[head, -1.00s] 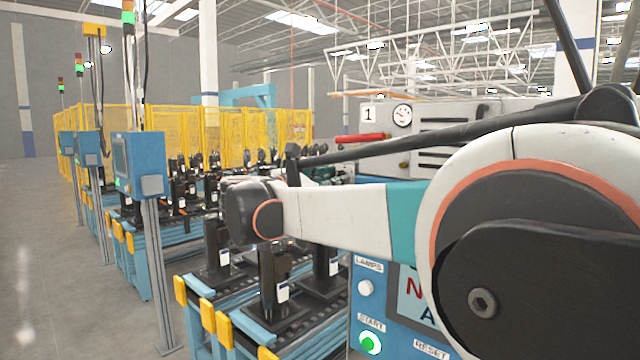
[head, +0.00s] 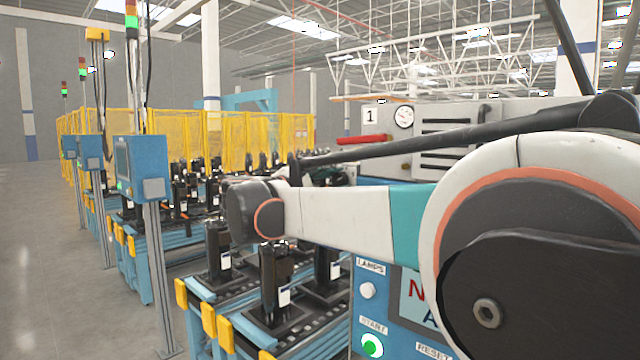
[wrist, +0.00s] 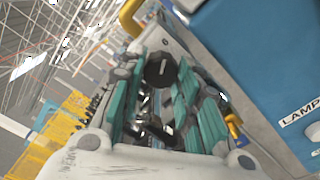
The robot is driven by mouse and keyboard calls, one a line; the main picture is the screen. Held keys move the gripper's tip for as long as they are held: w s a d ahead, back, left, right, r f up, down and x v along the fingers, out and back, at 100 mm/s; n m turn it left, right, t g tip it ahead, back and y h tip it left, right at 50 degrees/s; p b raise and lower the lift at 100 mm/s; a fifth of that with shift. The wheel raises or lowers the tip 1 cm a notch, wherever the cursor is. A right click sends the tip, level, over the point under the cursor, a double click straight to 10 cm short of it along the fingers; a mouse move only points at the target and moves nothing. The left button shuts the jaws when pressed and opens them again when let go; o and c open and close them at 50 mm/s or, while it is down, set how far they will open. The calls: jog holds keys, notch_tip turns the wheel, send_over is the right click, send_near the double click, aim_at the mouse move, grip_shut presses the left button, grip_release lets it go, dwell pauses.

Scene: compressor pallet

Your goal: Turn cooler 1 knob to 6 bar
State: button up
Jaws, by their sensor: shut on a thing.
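The cooler marked 1 (head: 455,118) is a pale grey cabinet behind my arm, with a "1" label (head: 370,116) and a round white gauge (head: 403,117). The gauge needle is too small to read. In the wrist view a black knob (wrist: 160,69) with a pale pointer mark sits between the fingertips. My gripper (wrist: 162,80), with teal-padded fingers on both sides, is shut on this knob. In the head view my arm mostly hides the gripper, and the knob cannot be made out.
A red handle (head: 363,140) juts left from the cooler. Below is a blue panel with a lit green START button (head: 372,345) and a LAMPS button (head: 367,290). Blue conveyors with black parts (head: 275,285) stand left of it. A yellow fence (head: 250,140) is behind; the floor at left is clear.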

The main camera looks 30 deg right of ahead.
jog(key=shift+f, duration=0.1)
dwell(0.3)
jog(key=o, duration=1.1)
jog(key=shift+a, duration=0.1)
jog(key=v, duration=0.7)
jog(key=shift+s+a, duration=0.1)
jog(key=shift+a, duration=0.1)
